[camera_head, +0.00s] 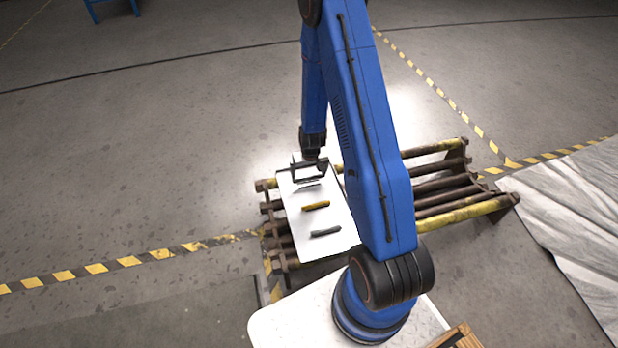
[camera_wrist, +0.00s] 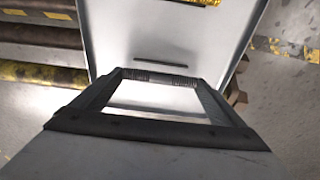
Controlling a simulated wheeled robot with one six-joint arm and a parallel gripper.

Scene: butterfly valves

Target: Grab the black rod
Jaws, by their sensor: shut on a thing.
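A white tray (camera_head: 330,241) lies on a rack; it also shows in the wrist view (camera_wrist: 180,30). A black rod (camera_head: 325,232) lies at its near end, and a yellow rod (camera_head: 315,206) lies farther back. The yellow rod's edge shows at the top of the wrist view (camera_wrist: 200,2). My gripper (camera_head: 306,179) is over the tray's far part. In the wrist view its fingers (camera_wrist: 160,78) are shut on a greyish rod (camera_wrist: 178,80) with dark ribbed parts, lying across between the fingertips. A thin dark strip (camera_wrist: 168,62) lies just beyond it, possibly a shadow.
The rack (camera_head: 430,190) has rusty and yellow bars and extends right of the tray. A white sheet (camera_head: 570,210) covers the floor at right. A wooden box (camera_head: 457,337) is at the bottom edge. Open concrete floor lies left and behind.

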